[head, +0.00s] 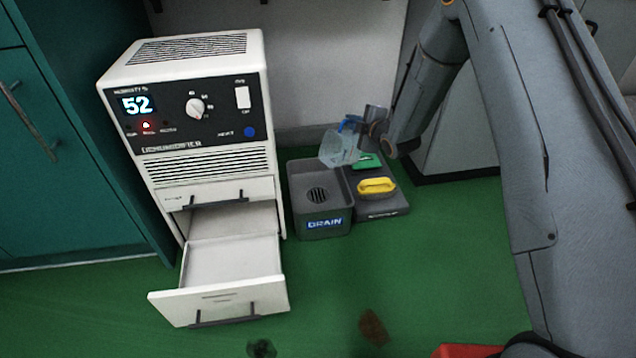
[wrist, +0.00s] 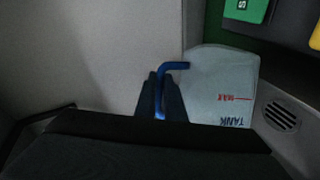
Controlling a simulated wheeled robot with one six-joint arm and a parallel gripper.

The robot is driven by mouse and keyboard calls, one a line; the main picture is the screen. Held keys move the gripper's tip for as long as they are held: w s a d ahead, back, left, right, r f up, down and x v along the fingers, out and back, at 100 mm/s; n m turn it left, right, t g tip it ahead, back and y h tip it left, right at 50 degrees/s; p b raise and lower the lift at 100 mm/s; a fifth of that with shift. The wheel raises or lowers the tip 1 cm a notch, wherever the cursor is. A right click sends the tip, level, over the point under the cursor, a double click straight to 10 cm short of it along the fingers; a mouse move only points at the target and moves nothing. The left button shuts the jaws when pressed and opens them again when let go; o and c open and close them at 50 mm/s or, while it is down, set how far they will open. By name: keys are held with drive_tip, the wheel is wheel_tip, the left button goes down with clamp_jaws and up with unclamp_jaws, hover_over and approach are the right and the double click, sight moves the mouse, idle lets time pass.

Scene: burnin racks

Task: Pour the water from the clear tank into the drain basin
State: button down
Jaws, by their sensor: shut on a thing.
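The clear tank (head: 337,150) is tilted above the back of the grey drain basin (head: 320,225). My gripper (head: 362,127) is shut on the tank's blue handle (head: 349,123). In the wrist view the blue handle (wrist: 172,67) lies between my fingers (wrist: 161,95), and the tank (wrist: 222,85) shows a red MAX line and the word TANK upside down. The basin's round drain grate (head: 317,195) shows in the head view, and also in the wrist view (wrist: 281,116). I cannot tell whether water is in the tank or flowing out.
A white dehumidifier (head: 205,135) stands left of the basin, its lower drawer (head: 220,305) pulled out. A dark tray (head: 392,208) beside the basin holds a yellow-handled item (head: 376,186) and a green item (head: 368,161). A wall stands close behind. Green floor in front is mostly clear, with a brown patch (head: 373,327).

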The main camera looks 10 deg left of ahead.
sight(342, 127)
drive_tip(key=shift+s+a+n, duration=0.3)
drive_tip(key=shift+s+a+n+t+b, duration=0.5)
drive_tip(key=shift+s+a+n+t, duration=0.1)
drive_tip(key=shift+s+a, duration=0.7)
drive_tip(key=shift+s+a+f+n+t+h, duration=0.25)
drive_tip(key=shift+s+a+n+t+h, duration=0.15)
drive_tip(key=shift+s+a+n, duration=0.35)
idle(0.5)
drive_tip(key=shift+s+a+r+p, duration=0.1)
drive_tip(key=shift+s+a+p, duration=0.1)
drive_tip(key=shift+a+p, duration=0.15)
drive_tip(key=shift+s+a+r+n+t, duration=0.2)
drive_tip(key=shift+s+a+n+t, duration=0.15)
drive_tip(key=shift+s+n, duration=0.1)
